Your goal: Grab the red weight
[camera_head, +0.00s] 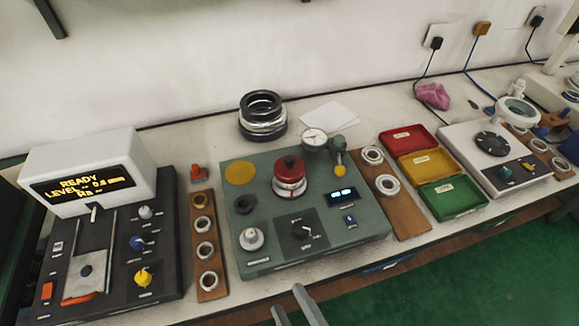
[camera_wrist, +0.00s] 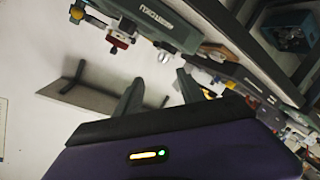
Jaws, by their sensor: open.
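A round red piece (camera_head: 288,165), which looks like the red weight, sits on a pale ring-shaped base on the grey-green instrument (camera_head: 300,258), right of its yellow disc. A smaller red-orange piece (camera_head: 198,173) stands on the bench left of that instrument. My gripper (camera_head: 299,300) shows at the bottom edge of the head view, in front of the instrument and well apart from the red piece. In the wrist view its fingers (camera_wrist: 160,80) are spread with nothing between them. A small red part (camera_wrist: 113,49) shows there beside a grey-green device; I cannot tell which one it is.
A dial gauge (camera_head: 315,139) stands just right of the red piece. Black and silver rings (camera_head: 263,115) are stacked behind. Wooden boards with rings (camera_head: 205,228) flank the instrument. Red, yellow and green trays (camera_head: 450,200) lie to the right, a black device (camera_head: 110,255) to the left.

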